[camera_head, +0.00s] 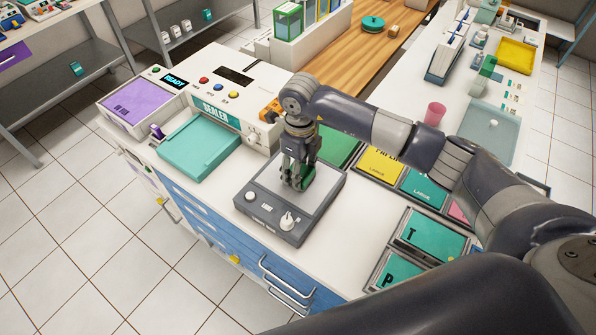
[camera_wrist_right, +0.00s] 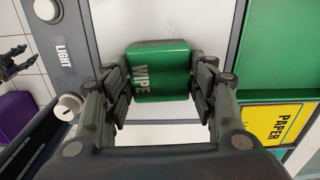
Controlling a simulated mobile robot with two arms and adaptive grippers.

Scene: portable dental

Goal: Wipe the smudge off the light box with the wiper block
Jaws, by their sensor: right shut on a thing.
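The light box (camera_head: 265,213) is a dark grey unit with a pale panel and knobs on the counter, and its LIGHT label side also shows in the wrist view (camera_wrist_right: 62,30). My right gripper (camera_head: 299,178) is over the panel, shut on the green wiper block (camera_wrist_right: 160,72), marked WIPE. The block is at or just above the panel; I cannot tell if it touches. I make out no smudge on the visible panel; part is hidden by the gripper and block. A dark jointed gripper, apparently my left (camera_wrist_right: 14,64), shows at the wrist view's left edge, its jaws unclear.
A teal tray (camera_head: 198,148) and the sealer (camera_head: 235,90) stand left and behind the light box. A yellow PAPER bin (camera_head: 379,165) and teal bins (camera_head: 424,188) lie to the right. A pink cup (camera_head: 435,113) stands farther back.

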